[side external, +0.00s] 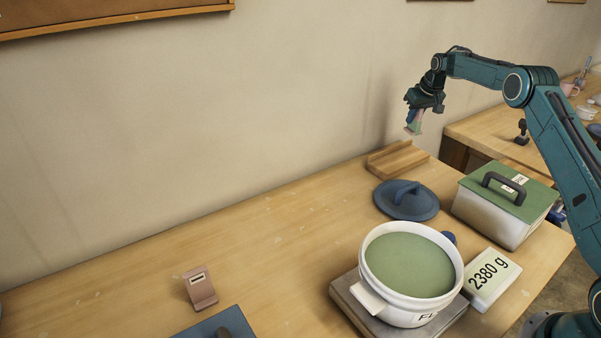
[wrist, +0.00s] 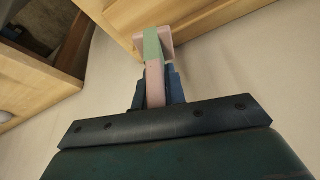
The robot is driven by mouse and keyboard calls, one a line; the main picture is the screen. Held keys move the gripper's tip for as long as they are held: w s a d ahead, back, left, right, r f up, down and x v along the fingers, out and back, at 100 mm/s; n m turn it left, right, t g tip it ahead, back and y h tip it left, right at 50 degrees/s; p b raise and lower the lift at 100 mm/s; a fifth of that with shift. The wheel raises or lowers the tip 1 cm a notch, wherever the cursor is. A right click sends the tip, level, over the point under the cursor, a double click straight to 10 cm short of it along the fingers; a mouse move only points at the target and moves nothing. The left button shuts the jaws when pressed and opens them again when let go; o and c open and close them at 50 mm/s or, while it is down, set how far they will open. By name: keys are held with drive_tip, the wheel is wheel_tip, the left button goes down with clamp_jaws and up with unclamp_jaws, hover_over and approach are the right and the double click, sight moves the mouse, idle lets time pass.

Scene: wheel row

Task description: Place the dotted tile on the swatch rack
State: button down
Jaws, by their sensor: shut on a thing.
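My gripper (side external: 411,115) is shut on a thin pink and green tile (side external: 415,126) and holds it in the air above the back of the table. In the wrist view the tile (wrist: 153,62) stands edge-on between the blue fingers (wrist: 156,90). Its face is turned away, so I cannot make out dots. A wooden rack (side external: 397,160), which looks like the swatch rack, lies on the table below the gripper, close to the wall. The tile is apart from it. The rack looks empty.
A blue lid (side external: 405,200) lies just in front of the rack. A green-topped box (side external: 503,205) with a handle stands to its right. A white pot (side external: 409,285) sits on a scale with a 2380 g display (side external: 487,281). A small pinkish stand (side external: 200,288) is at front left.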

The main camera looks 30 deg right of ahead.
sight(417, 124)
drive_tip(key=shift+d+f+m, duration=0.25)
drive_tip(key=shift+d+m, duration=0.35)
drive_tip(key=shift+d, duration=0.5)
drive_tip(key=shift+f, duration=1.35)
drive_tip(key=shift+f, duration=0.15)
drive_tip(key=shift+f, duration=2.5)
drive_tip(key=shift+f, duration=0.15)
drive_tip(key=c, duration=1.5)
unclamp_jaws()
drive_tip(key=shift+o, duration=0.2)
